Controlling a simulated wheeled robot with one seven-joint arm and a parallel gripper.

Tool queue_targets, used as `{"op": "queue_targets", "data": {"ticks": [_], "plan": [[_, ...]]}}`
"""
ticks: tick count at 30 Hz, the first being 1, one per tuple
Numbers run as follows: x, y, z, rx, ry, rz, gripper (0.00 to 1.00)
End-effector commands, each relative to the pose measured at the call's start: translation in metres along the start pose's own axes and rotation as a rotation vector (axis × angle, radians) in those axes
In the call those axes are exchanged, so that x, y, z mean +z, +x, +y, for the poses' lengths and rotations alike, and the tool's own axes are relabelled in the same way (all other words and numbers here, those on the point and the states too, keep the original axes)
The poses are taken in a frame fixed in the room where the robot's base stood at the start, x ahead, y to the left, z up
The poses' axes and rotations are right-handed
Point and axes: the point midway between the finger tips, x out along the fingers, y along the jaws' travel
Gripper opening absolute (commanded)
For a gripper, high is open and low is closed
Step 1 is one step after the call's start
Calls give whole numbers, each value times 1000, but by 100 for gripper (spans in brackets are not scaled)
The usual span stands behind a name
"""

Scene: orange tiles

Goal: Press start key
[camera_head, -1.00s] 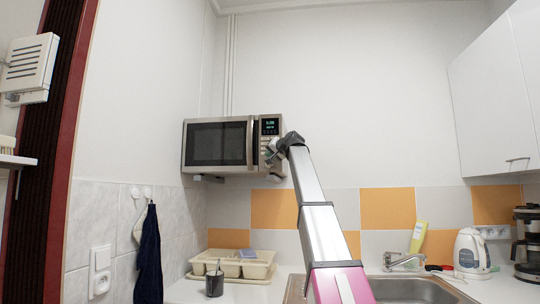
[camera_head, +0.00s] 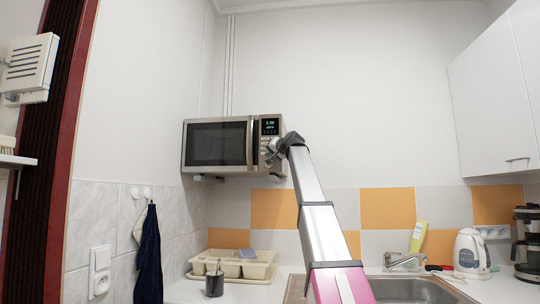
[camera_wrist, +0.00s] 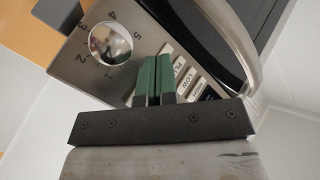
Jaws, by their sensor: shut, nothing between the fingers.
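The microwave (camera_head: 217,145) hangs on the wall in the head view, its door shut and its lit display (camera_head: 270,126) at the upper right. My gripper (camera_head: 272,154) is at its control panel, partly hidden by my own wrist. In the wrist view my gripper's green fingers (camera_wrist: 154,62) are together and empty, with their tips over the panel beside a row of pale labelled keys (camera_wrist: 185,79). A round silver knob (camera_wrist: 110,44) with numbers around it is left of the fingers. I cannot tell which key is the start key, or whether the fingertips touch one.
The door handle (camera_wrist: 228,42) curves close to the right of the keys. Below the microwave are a dish rack (camera_head: 232,264), a dark cup (camera_head: 214,284) and the sink (camera_head: 400,290). White wall cabinets (camera_head: 495,95) are at the right. The wall above the microwave is clear.

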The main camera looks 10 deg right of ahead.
Motion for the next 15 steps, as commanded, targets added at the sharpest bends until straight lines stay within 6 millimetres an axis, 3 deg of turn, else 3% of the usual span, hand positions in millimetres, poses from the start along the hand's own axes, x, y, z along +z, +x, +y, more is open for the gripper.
{"op": "queue_targets", "data": {"ticks": [15], "plan": [[-4, 5, 3, 0, 0, 0, 0]]}}
